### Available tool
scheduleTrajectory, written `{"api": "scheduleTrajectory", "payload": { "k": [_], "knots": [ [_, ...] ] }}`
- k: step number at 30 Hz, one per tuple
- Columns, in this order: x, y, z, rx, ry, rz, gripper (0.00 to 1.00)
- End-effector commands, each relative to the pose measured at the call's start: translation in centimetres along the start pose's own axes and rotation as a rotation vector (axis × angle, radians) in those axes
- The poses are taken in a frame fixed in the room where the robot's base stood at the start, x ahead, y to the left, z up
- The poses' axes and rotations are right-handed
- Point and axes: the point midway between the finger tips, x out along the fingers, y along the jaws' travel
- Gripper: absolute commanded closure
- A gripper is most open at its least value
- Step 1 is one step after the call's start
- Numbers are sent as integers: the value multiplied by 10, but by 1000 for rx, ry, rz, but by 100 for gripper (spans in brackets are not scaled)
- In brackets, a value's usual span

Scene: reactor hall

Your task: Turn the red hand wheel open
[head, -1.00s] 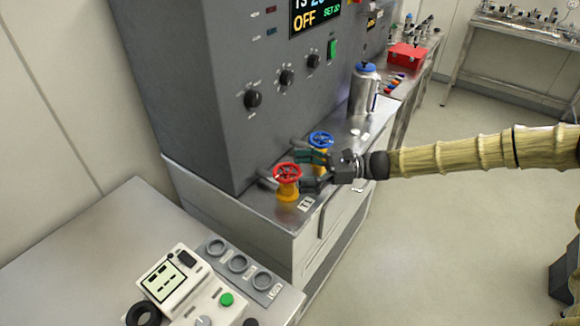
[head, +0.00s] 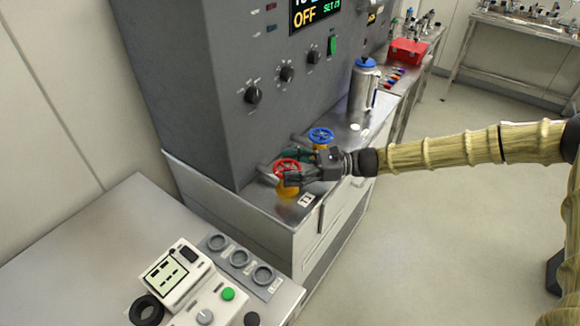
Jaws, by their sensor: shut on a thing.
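The red hand wheel (head: 286,165) sits on a yellow valve body (head: 288,191) at the near end of the steel ledge. My gripper (head: 292,167) reaches in from the right with dark fingers on both sides of the red wheel, and it is shut on the wheel. The fingers hide part of the wheel's right side and rim. My arm stretches level from the right edge of the view.
A blue hand wheel (head: 321,135) stands just behind my gripper on the same ledge (head: 268,205). A steel flask (head: 363,88) with a blue lid stands farther back. The grey cabinet (head: 215,110) rises on the left. A console (head: 190,285) sits at the near left.

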Motion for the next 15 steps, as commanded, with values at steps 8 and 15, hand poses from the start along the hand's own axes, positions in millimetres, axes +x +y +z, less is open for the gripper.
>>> {"api": "scheduleTrajectory", "payload": {
  "k": [8,15],
  "knots": [
    [1,-2,-3,-4,0,79,53],
    [0,-2,0,-2,0,157,53]
  ]
}}
